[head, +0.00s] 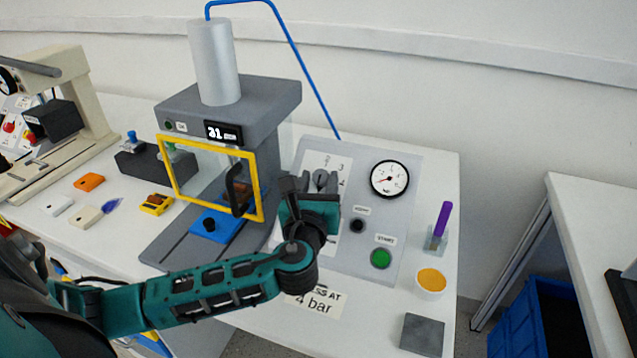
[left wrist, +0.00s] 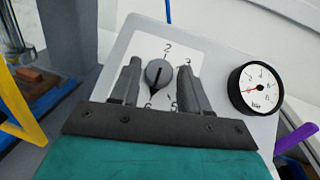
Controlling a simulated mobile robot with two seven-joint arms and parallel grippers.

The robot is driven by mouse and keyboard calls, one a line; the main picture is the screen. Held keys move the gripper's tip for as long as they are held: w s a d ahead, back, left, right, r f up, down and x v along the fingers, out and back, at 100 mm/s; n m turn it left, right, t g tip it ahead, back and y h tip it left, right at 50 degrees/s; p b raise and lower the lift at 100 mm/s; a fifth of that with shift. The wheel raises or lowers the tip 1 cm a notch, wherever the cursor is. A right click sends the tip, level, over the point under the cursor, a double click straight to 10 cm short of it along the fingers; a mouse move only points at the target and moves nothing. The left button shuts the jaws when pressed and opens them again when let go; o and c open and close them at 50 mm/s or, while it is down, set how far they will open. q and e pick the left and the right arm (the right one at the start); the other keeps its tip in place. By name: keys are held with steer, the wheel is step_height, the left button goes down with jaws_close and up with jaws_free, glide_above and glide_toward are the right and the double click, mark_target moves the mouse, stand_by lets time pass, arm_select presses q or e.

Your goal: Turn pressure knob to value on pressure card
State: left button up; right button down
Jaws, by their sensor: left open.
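The grey round pressure knob (left wrist: 158,73) sits on a white dial plate with printed numbers; 2 and 3 are readable above it. It also shows in the head view (head: 321,179), partly behind my gripper. My left gripper (head: 318,186) is open, with one finger on each side of the knob in the left wrist view (left wrist: 160,66). Whether the fingers touch it I cannot tell. The pressure card (head: 317,302) lies at the panel's front, partly covered by my arm, and its visible text ends in "4 bar". My right gripper is out of view.
A round gauge (head: 390,179) with a red needle is right of the knob. A green start button (head: 381,258) and a small black button (head: 357,226) are on the same panel. The press's yellow-framed door (head: 257,183) stands close left of my gripper.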

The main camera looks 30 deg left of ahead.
arm_select(q)
steer(key=c, duration=0.8)
steer(key=shift+o, duration=0.2)
